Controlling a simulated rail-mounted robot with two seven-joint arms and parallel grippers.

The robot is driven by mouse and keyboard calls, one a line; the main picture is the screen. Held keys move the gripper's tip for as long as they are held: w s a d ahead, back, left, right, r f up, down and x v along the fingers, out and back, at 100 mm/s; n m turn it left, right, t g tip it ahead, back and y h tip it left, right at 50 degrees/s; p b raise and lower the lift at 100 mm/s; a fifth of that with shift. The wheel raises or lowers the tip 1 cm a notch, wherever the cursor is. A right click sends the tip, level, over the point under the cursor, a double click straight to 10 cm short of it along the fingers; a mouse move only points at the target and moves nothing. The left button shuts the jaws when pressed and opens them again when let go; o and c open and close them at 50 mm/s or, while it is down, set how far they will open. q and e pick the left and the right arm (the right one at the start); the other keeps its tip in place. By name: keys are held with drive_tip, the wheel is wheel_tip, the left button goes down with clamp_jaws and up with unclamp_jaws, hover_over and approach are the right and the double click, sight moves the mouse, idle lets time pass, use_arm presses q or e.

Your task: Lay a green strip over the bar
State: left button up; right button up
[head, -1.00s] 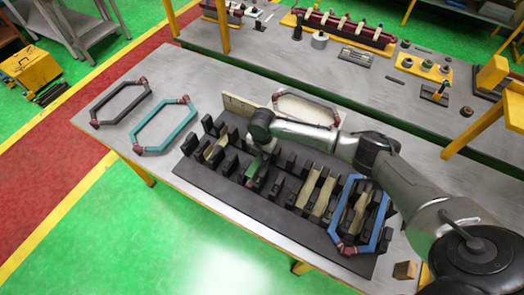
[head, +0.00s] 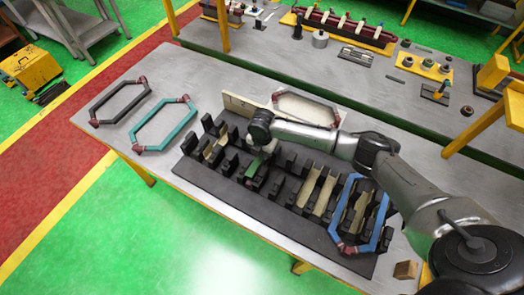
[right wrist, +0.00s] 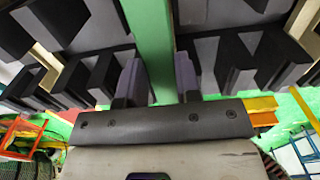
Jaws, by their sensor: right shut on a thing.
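My right gripper (right wrist: 158,82) is shut on a green strip (right wrist: 148,35). The strip runs up between the two dark fingers in the right wrist view. In the head view a small part of the green strip (head: 258,178) shows below my right wrist, among the black blocks. The black slotted fixture (head: 225,190) lies on the near table, with rows of upright black blocks. I cannot tell which part is the bar, or whether the strip touches it. My left gripper is not in view.
Cream strips (head: 322,195) lie between blocks. A blue coil frame (head: 336,235) sits over the fixture's right end. A teal frame (head: 140,131) and a dark grey frame (head: 96,104) lie at left. A wooden block (head: 405,270) is at right.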

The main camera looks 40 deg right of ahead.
sight(262, 157)
drive_tip(key=shift+f, duration=0.3)
drive_tip(key=shift+f+b, duration=0.3)
drive_tip(key=shift+f, duration=0.1)
drive_tip(key=shift+f+b, duration=0.55)
drive_tip(key=shift+f, duration=0.5)
drive_tip(key=shift+f, duration=0.35)
drive_tip(key=shift+f, duration=0.15)
drive_tip(key=shift+f+b, duration=0.3)
drive_tip(key=shift+f, duration=0.15)
idle(0.5)
